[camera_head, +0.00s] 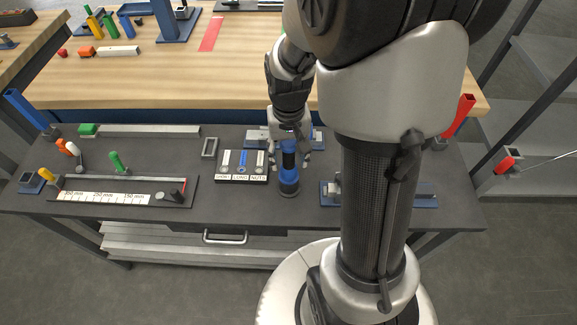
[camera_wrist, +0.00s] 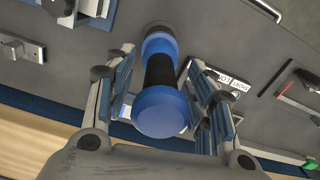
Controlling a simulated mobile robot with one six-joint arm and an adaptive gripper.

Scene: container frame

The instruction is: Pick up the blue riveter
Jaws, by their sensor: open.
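The blue riveter (camera_head: 289,181) stands upright on the dark workbench in the head view, with blue ends and a black middle. In the wrist view the riveter (camera_wrist: 160,108) lies between the two fingers, its blue round end towards the camera. My gripper (camera_head: 289,150) is over the bench at the riveter's upper part. In the wrist view my gripper (camera_wrist: 165,85) is open, with one finger on each side of the riveter. A gap shows on the right side; on the left the finger is close, and I cannot tell whether it touches.
A labelled tray (camera_head: 241,178) with small parts stands just left of the riveter. A blue-based fixture (camera_head: 420,201) is to the right, partly behind my arm. A measuring strip (camera_head: 105,197) lies at the left. A wooden table (camera_head: 130,80) is behind.

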